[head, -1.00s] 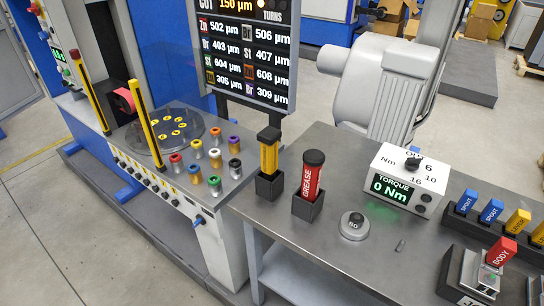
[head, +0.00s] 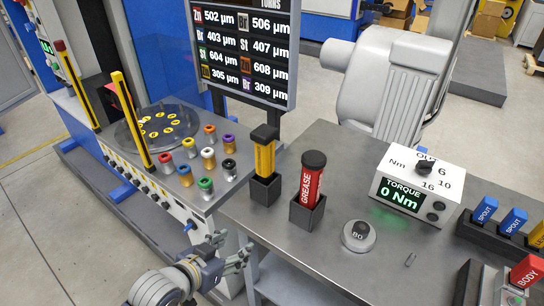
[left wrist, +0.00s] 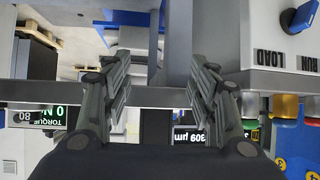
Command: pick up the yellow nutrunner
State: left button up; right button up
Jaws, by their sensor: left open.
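The yellow nutrunner (head: 265,157) has a black top and stands upright in a black holder (head: 264,190) at the left end of the grey bench in the head view. My left gripper (head: 236,254) is low in front of the bench's left end, below and to the left of the nutrunner, apart from it. Its fingers are spread and nothing is between them, as the left wrist view (left wrist: 160,72) also shows. I cannot make out the nutrunner in the left wrist view. My right gripper is not in view.
A red grease tube (head: 309,180) stands in its own holder just right of the nutrunner. The torque box (head: 416,185) and a round grey dial (head: 358,236) are further right. Several coloured knobs (head: 204,185) stand on the machine at left. A display board (head: 246,50) rises behind.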

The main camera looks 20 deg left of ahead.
pick_arm(q)
notch_tip(320, 180, up, 3)
jog(key=m+t+h, duration=0.1)
jog(key=t+h, duration=0.3)
jog(key=t, duration=0.2)
send_near(259, 162)
jog(key=w, duration=0.2)
jog(key=x, duration=0.2)
jog(key=p+x, duration=0.1)
jog(key=x, duration=0.2)
jog(key=shift+s+d+r, duration=0.15)
jog(key=shift+s+d, duration=0.05)
jog(key=shift+d, duration=0.15)
jog(key=p+x, duration=0.1)
jog(key=x, duration=0.3)
jog(key=shift+w+d, duration=0.2)
jog(key=shift+w, duration=0.1)
jog(key=shift+w+d+f, duration=0.15)
jog(key=shift+w+f, duration=0.1)
jog(key=shift+w, duration=0.05)
jog(key=shift+s, duration=0.1)
jog(key=shift+c, duration=0.5)
jog(key=c, duration=1.2)
jog(key=shift+o, duration=0.2)
jog(key=shift+r, duration=0.15)
